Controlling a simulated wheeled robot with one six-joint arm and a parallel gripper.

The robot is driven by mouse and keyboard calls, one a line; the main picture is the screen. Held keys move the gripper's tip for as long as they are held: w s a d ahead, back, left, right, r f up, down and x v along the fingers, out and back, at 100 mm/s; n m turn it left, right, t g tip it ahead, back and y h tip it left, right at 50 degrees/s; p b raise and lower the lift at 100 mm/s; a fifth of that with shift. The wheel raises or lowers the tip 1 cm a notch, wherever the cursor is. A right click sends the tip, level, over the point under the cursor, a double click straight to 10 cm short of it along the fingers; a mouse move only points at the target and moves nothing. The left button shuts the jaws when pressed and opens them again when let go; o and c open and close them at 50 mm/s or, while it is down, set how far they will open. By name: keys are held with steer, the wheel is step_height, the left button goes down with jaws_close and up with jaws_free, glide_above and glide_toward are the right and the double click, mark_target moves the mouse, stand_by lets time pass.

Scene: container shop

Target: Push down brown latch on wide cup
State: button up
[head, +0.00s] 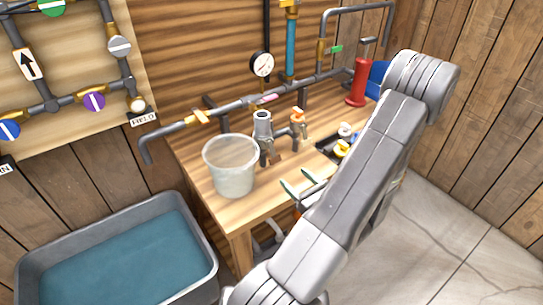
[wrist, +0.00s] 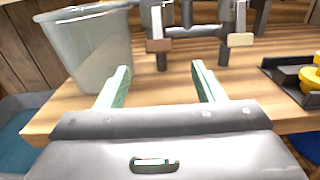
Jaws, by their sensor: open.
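A grey upright pipe fitting (head: 262,128) with a wide cup-shaped top stands on the wooden bench. A brown latch (head: 275,158) sticks out low at its front; this brown latch also shows in the wrist view (wrist: 159,46), where the fitting's top is cut off. A second fitting (head: 298,128) with an orange top stands to its right and has a tan latch (wrist: 240,40). My gripper (wrist: 160,70) is open and empty, its pale green fingers apart. It is in front of the brown latch, which appears between the fingers; I see no contact.
A translucent bucket (head: 230,178) stands close on the left at the bench edge. A dark tray with yellow parts (wrist: 305,80) is on the right. A horizontal pipe (head: 235,106) runs behind the fittings. A water tub (head: 205,265) stands on the floor at left.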

mark_target(274, 160)
steer(key=p+x, duration=0.2)
steer(key=x, duration=1.1)
steer(key=shift+a+p, duration=0.1)
steer(key=shift+p, duration=0.25)
steer(key=shift+c, duration=0.4)
steer(key=c, duration=0.9)
steer(key=b, duration=0.3)
steer(key=shift+f+t, duration=0.3)
steer(key=shift+f, duration=0.05)
steer(key=y+b, duration=0.1)
steer(key=b, duration=0.1)
steer(key=shift+w+a+t+b, duration=0.2)
steer(key=shift+w+t+b, duration=0.05)
steer(key=shift+t+b, duration=0.15)
steer(key=shift+r, duration=0.35)
